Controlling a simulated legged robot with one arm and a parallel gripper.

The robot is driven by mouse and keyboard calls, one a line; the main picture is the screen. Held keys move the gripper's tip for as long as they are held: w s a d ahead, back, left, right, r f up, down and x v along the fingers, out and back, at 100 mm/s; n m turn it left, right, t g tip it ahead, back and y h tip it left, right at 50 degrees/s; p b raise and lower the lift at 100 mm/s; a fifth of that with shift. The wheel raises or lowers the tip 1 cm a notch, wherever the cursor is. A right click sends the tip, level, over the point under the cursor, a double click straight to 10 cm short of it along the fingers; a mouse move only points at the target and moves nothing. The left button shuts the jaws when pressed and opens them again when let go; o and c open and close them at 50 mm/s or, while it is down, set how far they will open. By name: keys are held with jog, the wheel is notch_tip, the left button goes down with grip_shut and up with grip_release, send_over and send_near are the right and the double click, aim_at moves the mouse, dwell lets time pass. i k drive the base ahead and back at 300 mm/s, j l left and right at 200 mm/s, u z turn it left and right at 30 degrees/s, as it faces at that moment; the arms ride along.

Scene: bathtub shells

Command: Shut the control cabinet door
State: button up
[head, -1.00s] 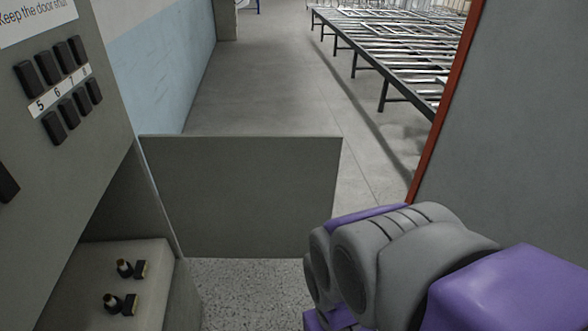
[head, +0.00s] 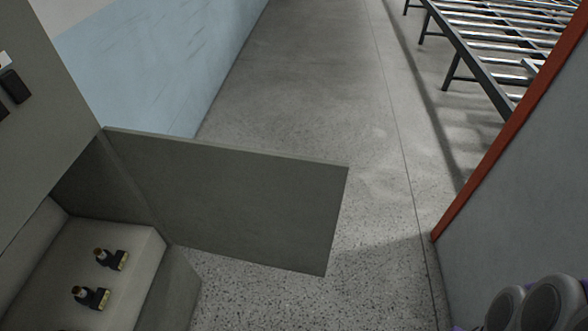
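The control cabinet (head: 50,100) stands at the left in the head view. Its grey door (head: 235,205) is open and sticks out to the right from the hinge edge on the cabinet's far side. The open compartment (head: 140,246) shows a pale ledge with two small dark fittings (head: 92,297) on it. Part of my arm, with grey rounded joints, shows at the bottom right corner, well apart from the door. My gripper's fingers are not in view.
A grey panel with a red edge (head: 510,125) stands at the right. A metal roller rack (head: 490,50) is behind it at the upper right. A blue and white wall (head: 150,60) runs behind the cabinet. The speckled floor (head: 370,240) between door and panel is clear.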

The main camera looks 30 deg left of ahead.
aim_at(274, 208)
jog(key=i+l+u, duration=0.25)
jog(key=i, duration=0.5)
jog(key=i+j+u, duration=0.1)
jog(key=i+u, duration=0.15)
jog(key=u, duration=0.2)
jog(key=i+u, duration=0.25)
jog(key=u, duration=0.2)
jog(key=i+l+u, duration=0.1)
jog(key=u, duration=0.35)
jog(key=i+l+u, duration=0.2)
jog(key=i+u, duration=0.15)
jog(key=u, duration=0.15)
jog(key=i+l+u, duration=0.1)
jog(key=u, duration=0.3)
jog(key=i+l+u, duration=0.1)
jog(key=u, duration=0.35)
jog(key=i+l+u, duration=0.15)
jog(key=u, duration=0.25)
jog(key=l+u, duration=0.2)
jog(key=u, duration=0.25)
jog(key=i+l+u, duration=0.1)
jog(key=l+u, duration=0.5)
jog(key=u, duration=0.15)
jog(key=l+u, duration=0.35)
jog(key=k+j+u, duration=0.1)
jog(key=k, duration=0.3)
jog(key=k+j+u, duration=0.1)
jog(key=k+j, duration=0.25)
jog(key=k, duration=0.1)
